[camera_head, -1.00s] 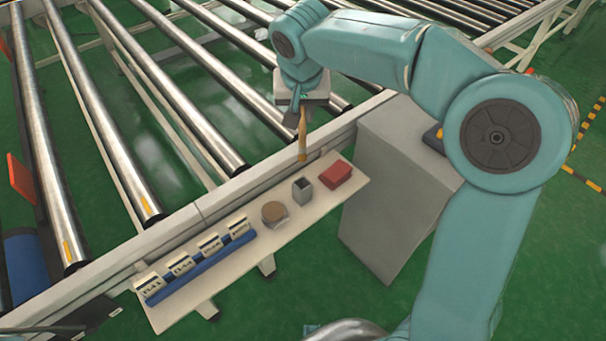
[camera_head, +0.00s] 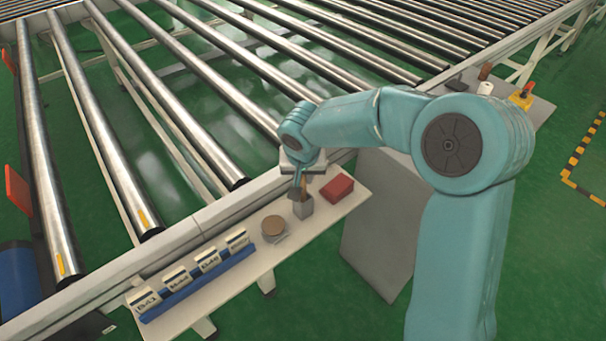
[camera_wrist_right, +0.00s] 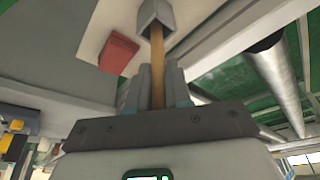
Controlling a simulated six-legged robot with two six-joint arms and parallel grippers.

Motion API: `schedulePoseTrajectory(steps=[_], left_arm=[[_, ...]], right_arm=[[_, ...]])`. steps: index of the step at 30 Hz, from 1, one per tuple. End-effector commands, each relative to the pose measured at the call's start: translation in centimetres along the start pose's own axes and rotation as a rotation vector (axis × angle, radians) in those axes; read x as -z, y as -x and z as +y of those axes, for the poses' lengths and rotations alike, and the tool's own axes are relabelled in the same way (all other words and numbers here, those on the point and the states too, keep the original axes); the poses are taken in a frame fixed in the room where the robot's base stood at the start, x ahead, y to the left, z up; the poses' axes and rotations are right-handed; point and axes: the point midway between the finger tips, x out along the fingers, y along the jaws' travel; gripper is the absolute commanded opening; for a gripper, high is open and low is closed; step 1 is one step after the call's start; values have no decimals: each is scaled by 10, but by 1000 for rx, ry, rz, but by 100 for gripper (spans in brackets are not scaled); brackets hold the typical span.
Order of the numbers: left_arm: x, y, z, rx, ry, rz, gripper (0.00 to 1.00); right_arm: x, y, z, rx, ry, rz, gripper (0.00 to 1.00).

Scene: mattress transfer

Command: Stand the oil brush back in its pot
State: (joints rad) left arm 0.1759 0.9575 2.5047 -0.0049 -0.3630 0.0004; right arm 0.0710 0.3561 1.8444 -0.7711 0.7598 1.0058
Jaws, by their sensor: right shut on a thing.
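The oil brush, with a brown wooden handle (camera_wrist_right: 157,62), is held upright between the fingers of my right gripper (camera_head: 298,184), which is shut on it. The grey square pot (camera_head: 303,207) stands on the narrow shelf directly below the gripper. In the right wrist view the handle runs from the fingers (camera_wrist_right: 155,88) to the mouth of the pot (camera_wrist_right: 157,16), and its lower end appears to be inside. The bristles are hidden, so I cannot tell how deep it sits. My left gripper is not in view.
On the shelf (camera_head: 213,292), a red box (camera_head: 337,189) is right of the pot and a round brown-topped tin (camera_head: 273,227) left of it. A blue rack (camera_head: 200,283) with several labelled cards is further left. Conveyor rollers (camera_head: 175,110) lie behind.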

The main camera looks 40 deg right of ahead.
Motion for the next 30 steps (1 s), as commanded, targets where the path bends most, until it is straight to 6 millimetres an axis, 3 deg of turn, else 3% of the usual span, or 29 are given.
schedulePoseTrajectory(steps=[6, 7, 9, 20, 23, 30], left_arm=[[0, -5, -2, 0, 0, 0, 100], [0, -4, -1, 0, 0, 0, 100], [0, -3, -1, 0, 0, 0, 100], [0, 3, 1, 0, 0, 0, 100], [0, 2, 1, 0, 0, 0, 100], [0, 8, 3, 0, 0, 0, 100]], right_arm=[[-1, -4, 0, 0, 1, 1, 0], [-1, -2, 0, 0, 1, 0, 28], [-1, -2, 0, 0, 1, 0, 44], [1, 4, 0, 0, 1, 1, 44], [2, 20, -1, 2, 2, 6, 44], [2, 78, -1, 4, 1, 6, 44]])
